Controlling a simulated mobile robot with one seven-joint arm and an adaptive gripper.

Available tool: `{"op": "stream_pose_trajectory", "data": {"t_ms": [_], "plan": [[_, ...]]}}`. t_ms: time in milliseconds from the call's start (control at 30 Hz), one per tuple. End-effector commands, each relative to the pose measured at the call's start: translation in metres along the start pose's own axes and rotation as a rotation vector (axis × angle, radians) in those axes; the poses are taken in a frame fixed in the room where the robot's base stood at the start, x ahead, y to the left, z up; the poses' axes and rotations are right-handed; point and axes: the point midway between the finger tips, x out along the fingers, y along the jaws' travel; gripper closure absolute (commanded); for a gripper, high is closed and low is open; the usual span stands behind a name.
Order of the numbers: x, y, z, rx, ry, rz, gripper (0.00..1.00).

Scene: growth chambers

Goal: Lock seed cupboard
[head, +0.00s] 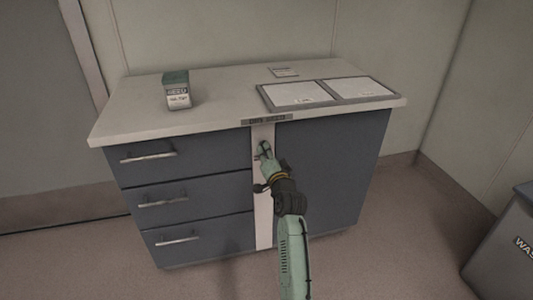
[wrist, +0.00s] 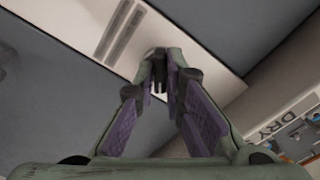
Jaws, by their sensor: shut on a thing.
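The seed cupboard (head: 325,180) is the blue-grey door on the right of the counter unit, and it looks closed. A pale upright strip (head: 264,225) runs between it and the drawers; it also shows in the wrist view (wrist: 100,40). A dark label (head: 267,120) sits above the strip on the counter edge. My gripper (head: 265,150) is at the upper part of this strip. In the wrist view my gripper (wrist: 160,80) has its fingertips close together on a small thing, probably a key, mostly hidden by the fingers. The lock itself is hidden, so I cannot tell how the key sits.
The counter (head: 220,100) holds a green and white seed box (head: 176,90), two flat trays (head: 295,94) and a small card (head: 284,72). Three drawers (head: 185,155) with bar handles are shut on the left. A grey waste bin (head: 505,250) stands at right.

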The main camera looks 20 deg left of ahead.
Motion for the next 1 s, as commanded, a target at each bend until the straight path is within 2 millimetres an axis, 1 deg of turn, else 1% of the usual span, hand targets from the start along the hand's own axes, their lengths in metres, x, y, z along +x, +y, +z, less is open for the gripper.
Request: {"op": "stream_pose_trajectory", "data": {"t_ms": [267,1000], "plan": [[-0.0002,0.0026,0.0019,-0.118,0.000,-0.001,1.00],[-0.0002,0.0031,0.0013,-0.761,0.001,0.000,1.00]]}}
